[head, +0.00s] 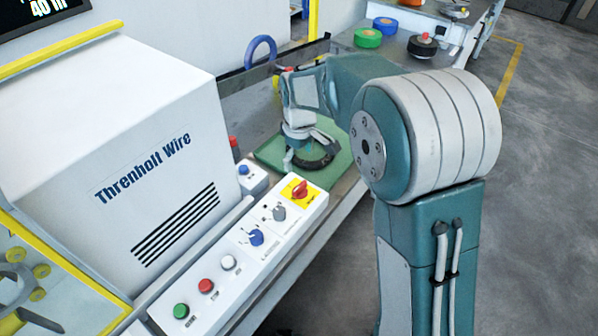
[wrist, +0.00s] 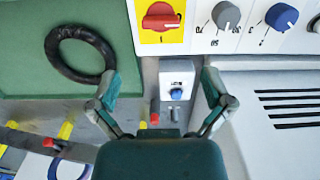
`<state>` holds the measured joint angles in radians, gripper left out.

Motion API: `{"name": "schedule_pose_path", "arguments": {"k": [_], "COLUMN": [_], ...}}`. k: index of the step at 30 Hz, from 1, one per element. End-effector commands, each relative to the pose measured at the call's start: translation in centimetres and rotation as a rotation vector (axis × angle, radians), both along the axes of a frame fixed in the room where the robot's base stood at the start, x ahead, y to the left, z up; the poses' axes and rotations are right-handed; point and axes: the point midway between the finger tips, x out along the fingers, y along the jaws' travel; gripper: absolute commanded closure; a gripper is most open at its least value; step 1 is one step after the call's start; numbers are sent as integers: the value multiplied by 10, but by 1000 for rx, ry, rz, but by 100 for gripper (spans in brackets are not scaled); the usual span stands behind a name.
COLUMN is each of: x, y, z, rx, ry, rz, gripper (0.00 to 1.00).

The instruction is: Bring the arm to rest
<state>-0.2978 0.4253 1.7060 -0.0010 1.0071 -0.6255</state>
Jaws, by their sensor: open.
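My gripper (head: 306,148) hangs over the near part of the green mat in the head view. In the wrist view my gripper (wrist: 160,82) has its two fingers spread wide, with nothing between them. A black wrapped coil (wrist: 80,54) lies flat on the green mat (wrist: 25,80), to the left of the fingers. The coil (head: 318,163) also shows in the head view, partly hidden by my gripper.
The white control panel (head: 262,232) with a red rotary switch (head: 300,190) and the Threnholt Wire machine (head: 110,150) stand close by. A small box with a blue knob (wrist: 176,93) lies below the fingers.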

Motion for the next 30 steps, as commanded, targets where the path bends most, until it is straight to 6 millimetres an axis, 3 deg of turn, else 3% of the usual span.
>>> {"name": "schedule_pose_path", "arguments": {"k": [6, 21, 26, 30], "x": [0, -1, -17, -45], "y": [0, -1, -20, -45], "z": [16, 19, 47, 79], "rx": [0, 0, 14, 36], "ry": [1, -3, -46, -104], "rz": [0, -5, -80, -196], "gripper": [0, 0, 0, 0]}}
